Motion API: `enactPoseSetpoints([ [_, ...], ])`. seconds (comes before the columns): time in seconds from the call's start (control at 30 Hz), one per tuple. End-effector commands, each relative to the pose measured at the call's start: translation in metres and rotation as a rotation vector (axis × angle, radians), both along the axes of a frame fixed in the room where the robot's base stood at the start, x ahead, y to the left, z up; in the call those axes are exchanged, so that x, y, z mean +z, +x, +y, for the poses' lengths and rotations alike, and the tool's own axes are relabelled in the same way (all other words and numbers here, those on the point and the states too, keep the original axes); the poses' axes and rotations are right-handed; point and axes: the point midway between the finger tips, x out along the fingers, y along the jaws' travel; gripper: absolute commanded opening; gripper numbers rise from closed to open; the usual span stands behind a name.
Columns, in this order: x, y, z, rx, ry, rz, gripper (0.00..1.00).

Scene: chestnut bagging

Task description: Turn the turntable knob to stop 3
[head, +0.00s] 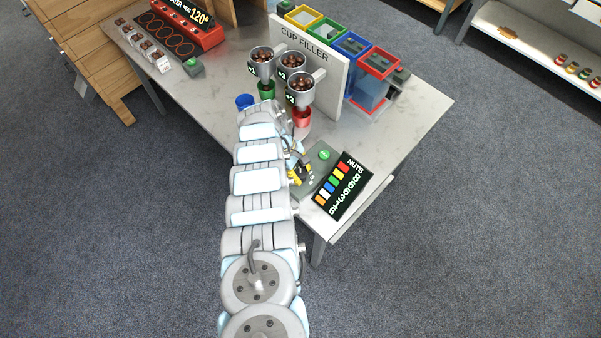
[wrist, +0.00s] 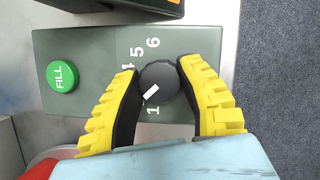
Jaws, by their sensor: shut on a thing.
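The turntable knob (wrist: 160,81) is round and black with a white pointer mark, on a grey-green control panel (wrist: 85,100). My gripper (wrist: 157,72) is shut on the knob, its yellow ridged fingers on the left and right sides of it. The pointer faces the lower left, on the side of the printed 1; I cannot tell the exact stop. The numbers 1, 4, 5 and 6 show; the 2 and 3 are hidden by the left finger. In the head view my gripper (head: 299,173) is at the panel and the knob is not clear.
A green FILL button (wrist: 63,76) sits on the panel left of the knob in the wrist view. The NUTS display (head: 343,186) stands beside the panel. The cup filler (head: 318,62), with several chestnut-filled funnels, is farther back on the table (head: 405,120).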

Motion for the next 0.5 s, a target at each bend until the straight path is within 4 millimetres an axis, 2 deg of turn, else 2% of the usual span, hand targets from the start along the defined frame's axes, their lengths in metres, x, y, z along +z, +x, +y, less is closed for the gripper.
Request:
enactPoseSetpoints([
  [0.27, -0.0055, -0.0006, -0.0007, -0.059, 0.000, 0.002, 0.03],
  [0.5, -0.0082, 0.0003, -0.0006, -0.209, 0.001, 0.000, 0.03],
])
